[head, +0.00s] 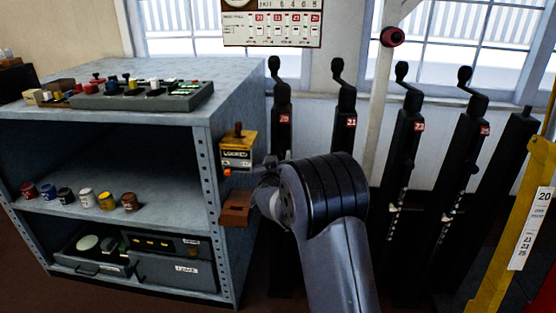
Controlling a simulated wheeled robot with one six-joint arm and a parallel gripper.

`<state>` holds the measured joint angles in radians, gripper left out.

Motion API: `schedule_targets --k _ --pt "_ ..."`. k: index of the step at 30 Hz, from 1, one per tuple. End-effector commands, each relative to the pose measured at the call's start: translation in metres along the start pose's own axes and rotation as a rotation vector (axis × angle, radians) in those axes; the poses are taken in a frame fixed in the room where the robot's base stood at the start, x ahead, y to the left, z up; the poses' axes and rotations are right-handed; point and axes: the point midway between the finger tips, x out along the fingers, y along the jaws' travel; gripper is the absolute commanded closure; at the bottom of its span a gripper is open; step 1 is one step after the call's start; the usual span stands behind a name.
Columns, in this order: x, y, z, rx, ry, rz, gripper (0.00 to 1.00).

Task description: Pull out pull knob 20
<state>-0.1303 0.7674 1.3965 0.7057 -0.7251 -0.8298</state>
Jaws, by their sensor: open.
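A tall black lever post (282,125) with a red plate reading 20 stands right of the grey shelf. A cranked handle with a round black knob (274,64) tops it. I cannot tell which part is the pull knob itself. My gripper (262,182) is mostly hidden behind my own dark, ribbed wrist. It is open, just in front of the lower part of post 20, near a box with a yellow label (237,150) on the shelf's side. Whether it touches anything cannot be told.
Similar lever posts stand to the right, with plates 21 (351,123), 23 (419,126) and one more. The grey shelf (250,75) holds tins and boxes. A brown block (236,208) juts from its side. A yellow post (520,225) with a 20 label stands at right.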

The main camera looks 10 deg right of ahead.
Motion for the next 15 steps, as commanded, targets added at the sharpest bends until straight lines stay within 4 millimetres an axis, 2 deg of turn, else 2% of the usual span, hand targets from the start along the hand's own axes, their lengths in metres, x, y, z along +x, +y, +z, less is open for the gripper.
schedule_targets --k 2,15 --pt "-0.0001 0.0000 0.0001 0.000 0.000 0.000 0.53" --pt "-0.0004 -0.0002 0.0001 0.000 0.000 0.000 0.89"
